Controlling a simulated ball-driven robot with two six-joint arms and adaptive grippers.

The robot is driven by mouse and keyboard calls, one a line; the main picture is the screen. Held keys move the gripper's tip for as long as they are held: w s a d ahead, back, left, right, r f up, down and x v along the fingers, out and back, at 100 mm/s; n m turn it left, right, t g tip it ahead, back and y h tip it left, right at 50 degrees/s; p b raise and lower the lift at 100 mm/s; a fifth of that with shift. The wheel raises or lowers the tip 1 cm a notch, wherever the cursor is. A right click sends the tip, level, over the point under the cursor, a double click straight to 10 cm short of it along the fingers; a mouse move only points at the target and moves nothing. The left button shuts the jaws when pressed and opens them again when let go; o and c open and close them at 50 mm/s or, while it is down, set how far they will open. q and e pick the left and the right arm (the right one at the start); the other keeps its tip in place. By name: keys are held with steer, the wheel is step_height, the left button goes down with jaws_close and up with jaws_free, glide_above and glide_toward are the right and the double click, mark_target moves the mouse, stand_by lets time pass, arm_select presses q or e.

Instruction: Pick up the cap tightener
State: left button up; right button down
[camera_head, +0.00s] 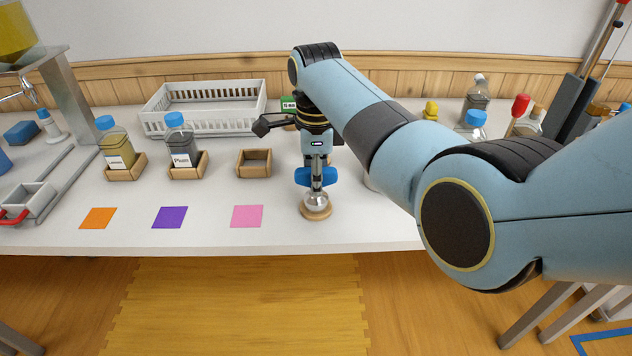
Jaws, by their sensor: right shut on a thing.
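The cap tightener, which I take to be the tool with blue side grips and a silver lower end (316,201), stands upright on a small round wooden base (317,213) near the table's front edge. My right gripper (317,174) points straight down over it and is shut on its upper part. The fingers hide part of the tool. The silver end appears to be still at the base; I cannot tell whether they touch. My left gripper is not in view.
An empty wooden holder (254,163) stands left of the tool. Two blue-capped bottles sit in wooden holders (188,170) farther left. A white basket (205,127) is behind. Orange, purple and pink squares (247,216) lie in front. Several bottles stand at right, partly behind my arm.

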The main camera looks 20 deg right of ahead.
steer(key=shift+r, duration=0.1)
steer(key=shift+r, duration=0.6)
step_height(320, 180, up, 3)
steer(key=shift+s+d+r, duration=0.1)
steer(key=s+d+r+p, duration=0.4)
steer(key=s+d+r, duration=0.2)
steer(key=s, duration=0.3)
steer(key=shift+s+r, duration=0.25)
steer(key=shift+s, duration=0.15)
steer(key=c, duration=1.7)
jaws_free()
jaws_close()
